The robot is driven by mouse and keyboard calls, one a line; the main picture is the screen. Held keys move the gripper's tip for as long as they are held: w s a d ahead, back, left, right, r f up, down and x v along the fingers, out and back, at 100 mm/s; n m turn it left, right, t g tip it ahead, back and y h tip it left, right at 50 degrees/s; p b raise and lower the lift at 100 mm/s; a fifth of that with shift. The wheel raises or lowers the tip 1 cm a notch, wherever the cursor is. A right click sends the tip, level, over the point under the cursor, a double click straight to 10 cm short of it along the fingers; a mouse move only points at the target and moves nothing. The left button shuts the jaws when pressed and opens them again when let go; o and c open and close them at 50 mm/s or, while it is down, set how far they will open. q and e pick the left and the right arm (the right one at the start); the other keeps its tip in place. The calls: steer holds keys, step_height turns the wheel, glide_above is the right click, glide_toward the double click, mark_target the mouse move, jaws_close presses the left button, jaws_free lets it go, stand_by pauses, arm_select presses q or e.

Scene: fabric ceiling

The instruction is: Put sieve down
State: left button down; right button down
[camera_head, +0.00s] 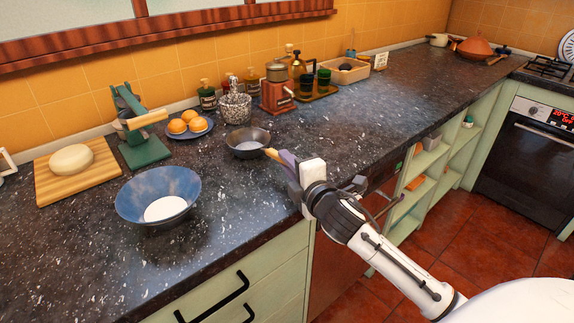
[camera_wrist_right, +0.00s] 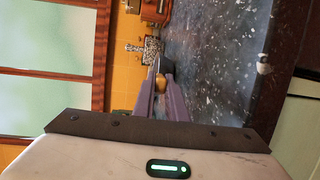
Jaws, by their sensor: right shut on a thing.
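The sieve (camera_head: 247,142) is a small dark round bowl with a short wooden handle. It is level, right of the blue bowl, at or just above the dark speckled counter (camera_head: 330,120); I cannot tell whether it touches. My right gripper (camera_head: 276,156) comes in from the lower right and is shut on the end of the handle. In the right wrist view the handle (camera_wrist_right: 160,82) shows between the tips of the two purple fingers (camera_wrist_right: 160,90). The fingers hide part of it. My left gripper is not in view.
A blue bowl (camera_head: 130,202) with white contents stands near the front edge.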

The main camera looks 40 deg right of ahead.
steer(key=shift+f, duration=0.25)
steer(key=c, duration=2.2)
jaws_free()
steer(key=shift+f, duration=0.15)
steer(key=o, duration=0.4)
steer(key=shift+r, duration=0.2)
steer(key=v, duration=1.2)
steer(key=shift+b, duration=0.3)
